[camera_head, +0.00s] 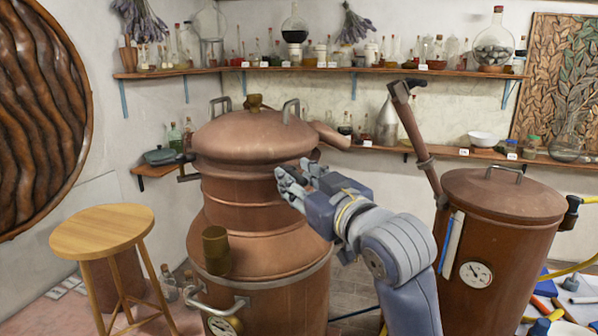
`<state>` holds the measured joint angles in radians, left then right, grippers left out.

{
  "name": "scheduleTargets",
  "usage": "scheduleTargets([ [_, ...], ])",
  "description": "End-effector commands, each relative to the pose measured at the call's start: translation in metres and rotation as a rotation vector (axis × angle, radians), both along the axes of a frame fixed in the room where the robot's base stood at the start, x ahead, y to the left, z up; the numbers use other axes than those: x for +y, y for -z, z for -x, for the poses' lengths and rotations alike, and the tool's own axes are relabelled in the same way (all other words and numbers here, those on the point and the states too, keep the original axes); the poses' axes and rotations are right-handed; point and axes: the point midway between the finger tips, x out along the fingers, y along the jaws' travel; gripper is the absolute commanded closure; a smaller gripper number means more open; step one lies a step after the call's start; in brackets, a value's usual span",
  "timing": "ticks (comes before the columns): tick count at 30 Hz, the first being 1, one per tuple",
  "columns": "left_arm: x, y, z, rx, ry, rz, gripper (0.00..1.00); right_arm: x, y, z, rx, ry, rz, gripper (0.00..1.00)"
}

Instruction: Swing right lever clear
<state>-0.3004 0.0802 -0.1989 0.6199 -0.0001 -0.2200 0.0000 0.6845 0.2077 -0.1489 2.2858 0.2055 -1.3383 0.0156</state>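A large copper still (255,215) with a domed lid (255,135) stands in the middle of the camera_head view. A dark lever (186,166) sticks out at its left side, just under the lid. My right gripper (296,178) is in front of the still's right side, a little below the lid rim. Its grey fingers point left toward the copper wall. I cannot tell whether they touch it or hold anything. The right lever cannot be made out; the gripper covers part of that side. My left gripper is not in view.
A copper drum (505,225) with a gauge and an upright pipe (418,140) stands close on the right. A wooden stool (103,232) is at the left. Wall shelves (335,70) with bottles line the back. Tools and a yellow hose lie at the lower right.

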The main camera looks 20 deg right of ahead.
Motion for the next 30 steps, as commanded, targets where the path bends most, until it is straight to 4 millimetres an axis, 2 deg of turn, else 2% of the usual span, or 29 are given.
scheduleTargets([
  [8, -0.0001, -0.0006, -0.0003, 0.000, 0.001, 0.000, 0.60, 0.0004, 0.0004, -0.0026, 0.000, 0.000, 0.000, 0.67],
  [9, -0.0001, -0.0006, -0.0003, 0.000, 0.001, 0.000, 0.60, 0.0004, 0.0004, -0.0025, 0.000, 0.001, 0.000, 0.69],
  [13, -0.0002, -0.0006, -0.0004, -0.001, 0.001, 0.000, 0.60, 0.0003, 0.0002, -0.0024, 0.000, 0.001, 0.000, 0.99],
  [14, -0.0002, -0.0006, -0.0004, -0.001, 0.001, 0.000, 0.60, 0.0002, 0.0002, -0.0024, 0.000, 0.001, 0.000, 1.00],
  [23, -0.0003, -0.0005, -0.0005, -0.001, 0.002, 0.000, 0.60, -0.0007, 0.0004, -0.0026, 0.000, -0.006, 0.001, 1.00],
  [30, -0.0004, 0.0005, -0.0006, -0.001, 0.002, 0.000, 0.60, -0.0049, 0.0010, -0.0036, 0.001, -0.076, 0.002, 1.00],
])
